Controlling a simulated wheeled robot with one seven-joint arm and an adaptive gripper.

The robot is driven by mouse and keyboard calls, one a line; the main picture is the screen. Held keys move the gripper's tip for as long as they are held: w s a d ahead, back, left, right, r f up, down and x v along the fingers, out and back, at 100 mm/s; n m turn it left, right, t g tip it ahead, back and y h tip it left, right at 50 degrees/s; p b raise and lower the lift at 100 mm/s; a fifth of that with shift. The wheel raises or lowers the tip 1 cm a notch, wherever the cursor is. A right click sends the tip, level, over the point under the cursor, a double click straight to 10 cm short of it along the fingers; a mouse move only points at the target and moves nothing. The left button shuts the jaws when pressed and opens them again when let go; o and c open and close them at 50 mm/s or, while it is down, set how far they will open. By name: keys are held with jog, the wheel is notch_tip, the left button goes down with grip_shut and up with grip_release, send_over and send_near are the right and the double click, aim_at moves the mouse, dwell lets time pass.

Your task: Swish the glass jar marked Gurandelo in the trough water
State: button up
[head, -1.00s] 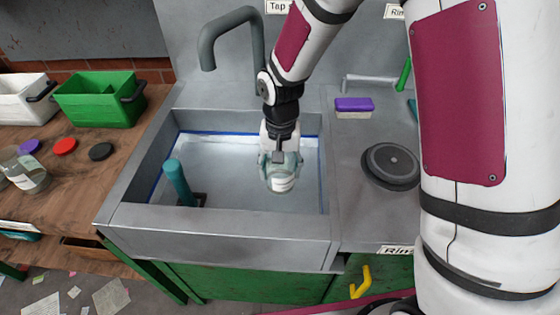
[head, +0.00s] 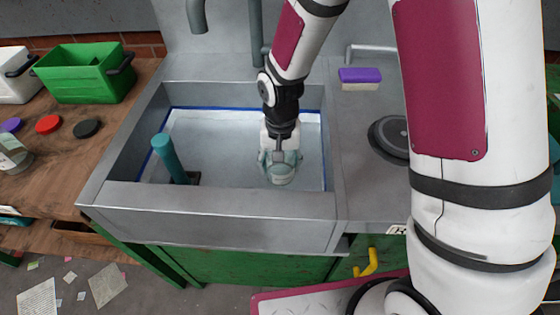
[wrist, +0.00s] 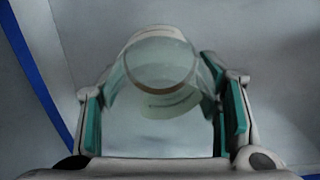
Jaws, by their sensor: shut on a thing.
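My gripper (head: 280,158) is over the trough (head: 215,195) and points down into it. It is shut on a clear glass jar (head: 281,176). In the wrist view the jar (wrist: 160,75) sits between the two teal finger pads, with its round end towards the top of the picture. A pale label shows on the jar, but its writing is too blurred to read. The trough holds pale water (head: 225,145), and the jar is low at the water; I cannot tell how deep it sits.
A teal upright post (head: 170,158) stands in the trough's left part. A grey tap (head: 196,15) hangs behind. A purple-topped brush or sponge (head: 360,76) and a round dark disc (head: 388,138) are on the right ledge. Another jar (head: 14,155), lids and a green bin (head: 80,75) are at left.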

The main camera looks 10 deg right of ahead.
jog(key=shift+w+a+b, duration=0.15)
jog(key=shift+w+a, duration=0.1)
jog(key=shift+a, duration=1.05)
jog(key=shift+w+a+b, duration=0.2)
jog(key=shift+w+a, duration=0.05)
jog(key=shift+a, duration=1.1)
jog(key=shift+w+a+b, duration=0.15)
jog(key=shift+w+a, duration=0.1)
jog(key=shift+a, duration=1.05)
jog(key=shift+s+d+p, duration=0.2)
jog(key=shift+s+d, duration=0.05)
jog(key=shift+d, duration=1.05)
jog(key=shift+s+d+p, duration=0.25)
jog(key=shift+d, duration=1.1)
jog(key=shift+s+d+p, duration=0.2)
jog(key=shift+s+d, duration=0.05)
jog(key=shift+d, duration=1.05)
jog(key=shift+w+a+b, duration=0.1)
jog(key=shift+w+a, duration=0.15)
jog(key=shift+a, duration=1.05)
jog(key=shift+w+a+b, duration=0.15)
jog(key=shift+w+a, duration=0.1)
jog(key=shift+a, duration=1.1)
jog(key=shift+w+a+b, duration=0.1)
jog(key=shift+w+a, duration=0.15)
jog(key=shift+a, duration=1.05)
